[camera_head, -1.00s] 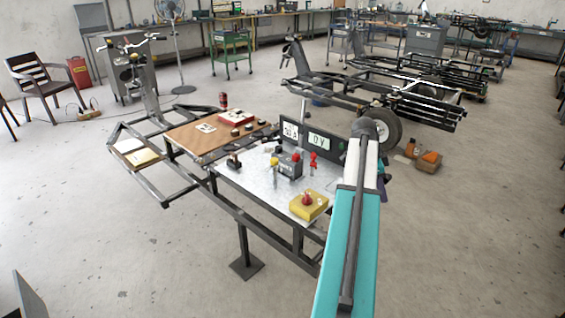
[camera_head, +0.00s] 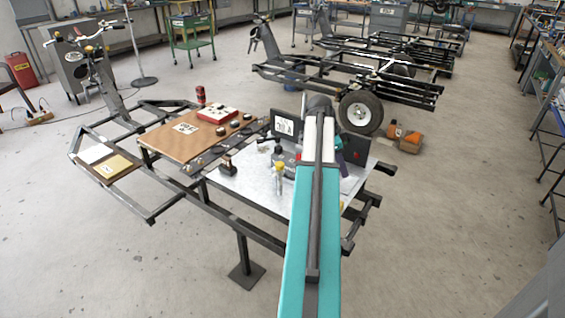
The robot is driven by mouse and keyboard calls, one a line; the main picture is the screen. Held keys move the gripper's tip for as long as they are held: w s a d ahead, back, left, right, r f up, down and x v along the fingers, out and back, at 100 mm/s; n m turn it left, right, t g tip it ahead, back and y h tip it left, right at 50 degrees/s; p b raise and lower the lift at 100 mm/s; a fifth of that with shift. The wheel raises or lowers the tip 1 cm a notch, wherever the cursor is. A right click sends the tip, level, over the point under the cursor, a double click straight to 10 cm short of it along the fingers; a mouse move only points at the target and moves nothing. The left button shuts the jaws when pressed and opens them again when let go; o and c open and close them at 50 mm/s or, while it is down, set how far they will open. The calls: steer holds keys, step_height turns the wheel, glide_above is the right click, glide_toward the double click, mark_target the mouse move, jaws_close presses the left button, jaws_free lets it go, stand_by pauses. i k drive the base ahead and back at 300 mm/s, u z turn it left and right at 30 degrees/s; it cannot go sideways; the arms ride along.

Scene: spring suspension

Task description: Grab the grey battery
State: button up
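The grey battery (camera_head: 284,158) appears to be the dark grey box on the pale metal plate. My arm covers much of it, so only its left part shows. My teal and white arm reaches forward over the plate from the bottom of the view. My gripper's fingers are hidden behind the arm, so I cannot see whether they touch anything.
A yellow-topped part (camera_head: 279,170) stands on the metal plate (camera_head: 245,178) in front of the battery. A wooden board (camera_head: 165,142) with a red box (camera_head: 217,115) lies to the left. A dark display panel (camera_head: 285,127) stands behind. The floor at the left front is clear.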

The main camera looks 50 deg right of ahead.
mark_target(288, 158)
steer(key=u, duration=0.05)
steer(key=i, duration=2.55)
steer(key=z, duration=1.6)
steer(key=i, duration=0.45)
steer(key=u, duration=0.45)
